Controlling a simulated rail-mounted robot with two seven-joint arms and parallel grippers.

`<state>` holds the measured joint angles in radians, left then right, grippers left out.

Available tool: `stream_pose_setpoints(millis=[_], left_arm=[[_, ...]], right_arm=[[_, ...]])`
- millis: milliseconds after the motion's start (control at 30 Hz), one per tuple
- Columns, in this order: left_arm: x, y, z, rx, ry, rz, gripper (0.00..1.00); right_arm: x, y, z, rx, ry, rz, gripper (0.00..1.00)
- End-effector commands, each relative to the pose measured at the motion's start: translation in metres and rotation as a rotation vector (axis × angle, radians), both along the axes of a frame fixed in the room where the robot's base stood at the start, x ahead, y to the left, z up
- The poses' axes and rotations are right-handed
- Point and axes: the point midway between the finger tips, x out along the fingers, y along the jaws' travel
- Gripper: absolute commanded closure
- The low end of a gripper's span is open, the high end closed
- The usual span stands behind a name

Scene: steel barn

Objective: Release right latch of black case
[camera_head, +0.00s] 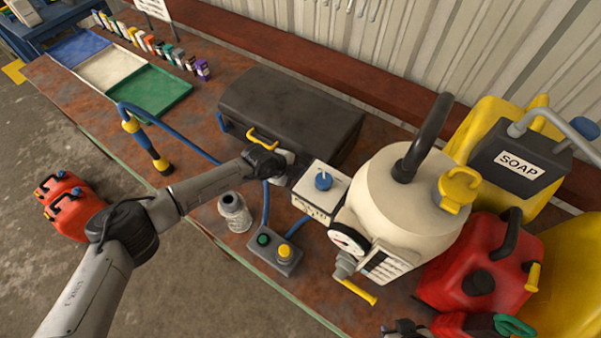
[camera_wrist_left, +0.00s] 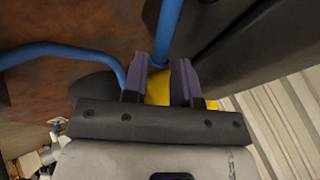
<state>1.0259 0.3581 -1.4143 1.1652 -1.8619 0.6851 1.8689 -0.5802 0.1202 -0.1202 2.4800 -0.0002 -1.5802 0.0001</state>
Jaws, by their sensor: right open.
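The closed black case (camera_head: 295,105) lies on the workbench with a yellow handle (camera_head: 262,137) on its front. A blue piece (camera_head: 220,122) shows at its front left; the front right, where the right latch would be, is hidden behind my left arm. My left gripper (camera_wrist_left: 160,82) is at the case front. Its fingers stand apart, with something yellow (camera_wrist_left: 158,90) showing between and beside them; I cannot tell whether they touch it. The case's dark side (camera_wrist_left: 225,45) is on the right in the left wrist view. My right gripper (camera_head: 395,328) shows partly at the bottom edge, open.
Blue hose (camera_head: 175,130) runs beside the case. A white box with a blue knob (camera_head: 325,182), a button box (camera_head: 275,252), a metal bottle (camera_head: 235,212) and a cream tank (camera_head: 395,200) crowd the right. Colored trays (camera_head: 150,90) lie at left.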

Motion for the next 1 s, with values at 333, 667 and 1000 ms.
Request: stream_pose_setpoints(millis=[333,667,1000], left_arm=[[0.009,-0.014,-0.021,0.000,-0.001,-0.001,0.74],[0.009,-0.014,-0.022,0.000,-0.001,-0.001,0.74],[0.009,-0.014,-0.022,0.000,-0.001,-0.001,1.00]], right_arm=[[0.000,0.000,-0.008,0.000,0.001,0.000,0.59],[0.000,0.000,-0.008,0.000,0.001,0.001,0.59],[0.000,0.000,-0.008,0.000,0.001,0.000,0.59]])
